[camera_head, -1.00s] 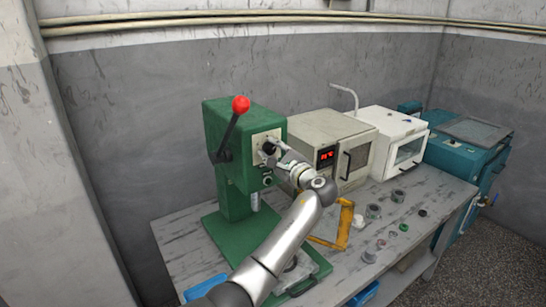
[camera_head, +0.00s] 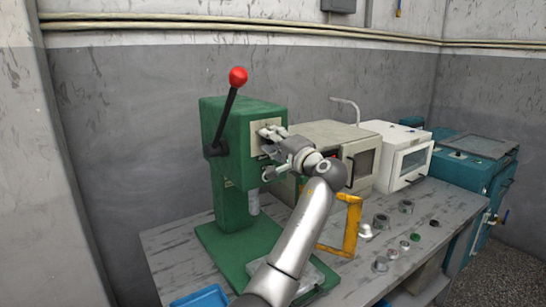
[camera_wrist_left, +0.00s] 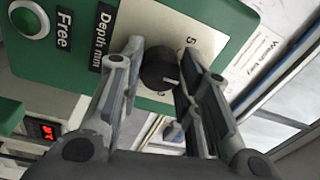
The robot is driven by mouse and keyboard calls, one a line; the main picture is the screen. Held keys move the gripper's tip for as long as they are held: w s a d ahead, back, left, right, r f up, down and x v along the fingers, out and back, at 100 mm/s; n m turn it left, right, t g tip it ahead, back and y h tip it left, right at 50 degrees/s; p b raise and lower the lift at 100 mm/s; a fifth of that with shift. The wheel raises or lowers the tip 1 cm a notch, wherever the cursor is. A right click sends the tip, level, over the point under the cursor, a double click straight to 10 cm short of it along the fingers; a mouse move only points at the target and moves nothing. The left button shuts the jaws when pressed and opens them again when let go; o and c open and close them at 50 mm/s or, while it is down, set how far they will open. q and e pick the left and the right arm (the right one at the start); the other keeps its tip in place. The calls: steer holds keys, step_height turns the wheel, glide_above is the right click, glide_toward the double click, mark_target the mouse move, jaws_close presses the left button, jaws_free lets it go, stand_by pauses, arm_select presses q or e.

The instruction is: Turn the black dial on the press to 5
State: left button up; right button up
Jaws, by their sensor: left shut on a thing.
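The green press (camera_head: 232,145) stands on the bench in the head view, with a red-knobbed lever (camera_head: 238,77) on its side. In the left wrist view, the black dial (camera_wrist_left: 157,66) sits on a pale plate beside the "Depth mm" label. A "5" shows above and right of it, and another mark, partly hidden, shows below it. A short white pointer line lies on the dial's right part. My left gripper (camera_wrist_left: 160,72) is shut on the dial, one finger on each side. It also shows at the press front in the head view (camera_head: 268,140), covering the dial.
A green button (camera_wrist_left: 30,20) labelled "Free" is on the press panel. A beige oven (camera_head: 335,140) and a white oven (camera_head: 405,155) stand right of the press.

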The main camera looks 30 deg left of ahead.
arm_select(q)
steer(key=n+b, duration=0.4)
steer(key=n+g+b, duration=0.1)
steer(key=n+b, duration=0.1)
steer(key=n, duration=0.1)
steer(key=shift+f, duration=0.35)
steer(key=n+b, duration=0.2)
steer(key=shift+n+y, duration=0.3)
steer(key=shift+n, duration=0.1)
steer(key=shift+w+r+n+g+b, duration=0.1)
steer(key=shift+n+g+b, duration=0.35)
steer(key=shift+n, duration=1.05)
steer(key=o, duration=0.8)
steer(key=shift+o, duration=1.2)
steer(key=shift+r, duration=0.15)
